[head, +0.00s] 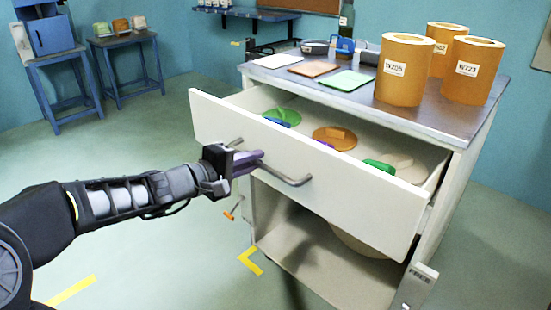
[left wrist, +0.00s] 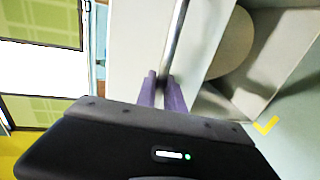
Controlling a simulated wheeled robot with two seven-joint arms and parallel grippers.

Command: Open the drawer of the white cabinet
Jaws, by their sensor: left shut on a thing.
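The white cabinet (head: 470,165) stands at the right in the head view, with a dark top. Its drawer (head: 300,165) is pulled well out, showing green, orange and white round items and several small coloured pieces inside. A grey bar handle (head: 290,180) crosses the drawer front and also shows in the left wrist view (left wrist: 178,35). My left gripper (head: 250,160) is at the left part of the handle, its purple fingers shut on the bar; the fingers also show in the left wrist view (left wrist: 162,92). My right gripper is not in view.
Several kraft rolls (head: 403,70) and coloured cards (head: 313,68) stand or lie on the cabinet top. Below the drawer is an open shelf (head: 330,275) with a round object. Blue tables (head: 130,60) stand at the back left. Floor in front of the drawer is mostly clear, with yellow marks.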

